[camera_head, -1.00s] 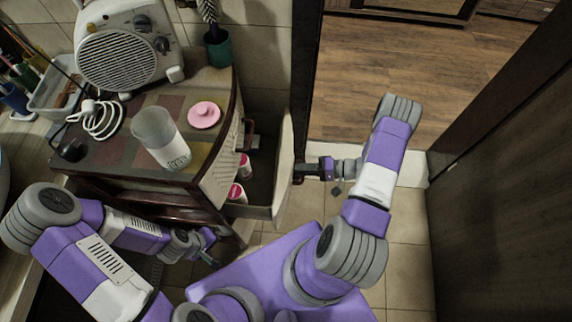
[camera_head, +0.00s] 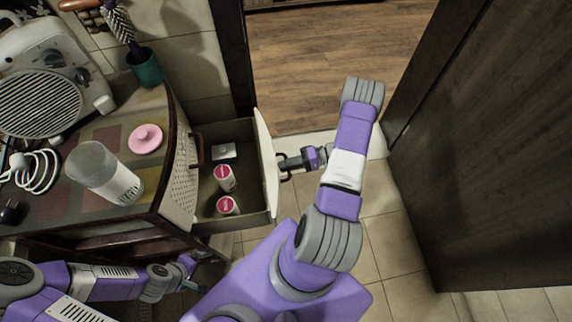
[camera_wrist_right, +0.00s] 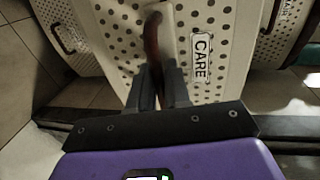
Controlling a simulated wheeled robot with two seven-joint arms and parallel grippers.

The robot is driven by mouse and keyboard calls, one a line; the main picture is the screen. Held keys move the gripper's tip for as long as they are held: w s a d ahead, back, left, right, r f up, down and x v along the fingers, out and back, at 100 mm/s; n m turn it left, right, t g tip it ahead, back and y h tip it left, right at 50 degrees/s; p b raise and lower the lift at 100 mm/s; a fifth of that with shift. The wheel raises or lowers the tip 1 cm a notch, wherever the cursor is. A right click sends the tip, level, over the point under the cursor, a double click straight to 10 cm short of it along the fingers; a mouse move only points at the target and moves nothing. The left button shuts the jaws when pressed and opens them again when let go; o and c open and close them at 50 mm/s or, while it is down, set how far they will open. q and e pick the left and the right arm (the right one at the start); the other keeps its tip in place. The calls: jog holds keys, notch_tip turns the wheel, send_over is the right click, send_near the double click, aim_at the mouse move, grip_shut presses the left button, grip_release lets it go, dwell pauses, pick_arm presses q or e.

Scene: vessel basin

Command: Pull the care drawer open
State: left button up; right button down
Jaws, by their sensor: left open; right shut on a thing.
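The care drawer (camera_head: 265,150) stands pulled out from the cabinet, with its inside showing in the head view. Its dotted white front with a CARE label (camera_wrist_right: 201,60) fills the middle of the right wrist view. My right gripper (camera_head: 287,165) is at the outer face of the drawer front. In the right wrist view my right gripper (camera_wrist_right: 158,80) is shut on the brown drawer handle (camera_wrist_right: 153,38). My left gripper (camera_head: 190,270) is open and low beside the cabinet's front, away from the drawer.
Two red-and-white tubs (camera_head: 225,178) and a small pale box (camera_head: 224,151) are in the drawer. A glass jar (camera_head: 104,173), a pink lidded dish (camera_head: 145,139) and a heater (camera_head: 42,88) stand on the cabinet top. A dark door (camera_head: 480,150) is at the right. Tiled floor (camera_head: 385,225) lies before it.

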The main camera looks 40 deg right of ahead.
jog(key=c, duration=1.3)
grip_release()
jog(key=shift+d, duration=0.1)
jog(key=p+v, duration=0.1)
jog(key=v, duration=0.6)
jog(key=shift+s+d, duration=0.1)
jog(key=shift+s, duration=0.05)
